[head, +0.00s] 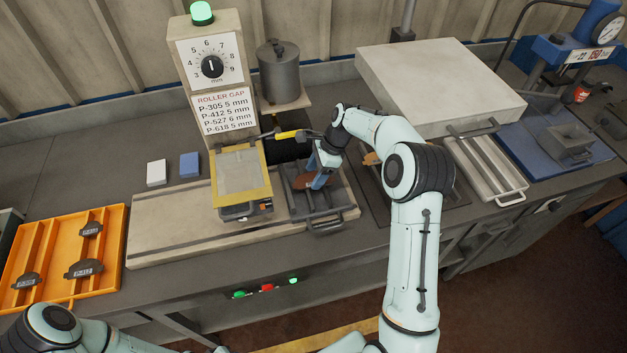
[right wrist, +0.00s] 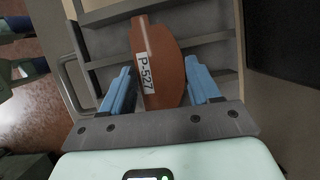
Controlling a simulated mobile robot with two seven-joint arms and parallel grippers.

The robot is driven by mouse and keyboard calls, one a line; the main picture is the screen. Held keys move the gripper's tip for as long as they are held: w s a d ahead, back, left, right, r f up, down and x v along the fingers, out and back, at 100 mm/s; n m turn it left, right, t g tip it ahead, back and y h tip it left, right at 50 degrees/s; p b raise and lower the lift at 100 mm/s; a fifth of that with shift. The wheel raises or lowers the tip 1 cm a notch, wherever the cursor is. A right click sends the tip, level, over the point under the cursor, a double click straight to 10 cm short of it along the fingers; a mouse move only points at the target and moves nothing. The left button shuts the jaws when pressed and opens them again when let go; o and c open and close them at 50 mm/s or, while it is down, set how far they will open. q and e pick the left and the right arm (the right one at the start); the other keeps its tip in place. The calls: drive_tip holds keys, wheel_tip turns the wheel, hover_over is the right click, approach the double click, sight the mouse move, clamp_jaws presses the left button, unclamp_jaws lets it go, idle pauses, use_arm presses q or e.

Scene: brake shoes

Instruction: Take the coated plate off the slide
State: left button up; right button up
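The brown plate labelled P-527 (right wrist: 158,65) stands in the slide, a dark slotted tray with a front handle (head: 327,223); its brown edge also shows in the head view (head: 301,183). My right gripper (right wrist: 160,88) reaches down over it, one blue finger on each side. Narrow gaps show between the fingers and the plate, so the gripper looks open. In the head view the right gripper (head: 318,178) hides part of the plate. Of my left arm only links show at the bottom left; its gripper is out of view.
Left of the slide is a yellow-framed screen (head: 240,172), with the roller gap dial (head: 212,66) behind. An orange tray (head: 109,245) with dark labelled parts lies far left. A pale box-shaped unit (head: 440,80) with a metal rack (head: 487,170) stands right.

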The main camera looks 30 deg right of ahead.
drive_tip(key=shift+c, duration=0.8)
drive_tip(key=shift+r, duration=0.1)
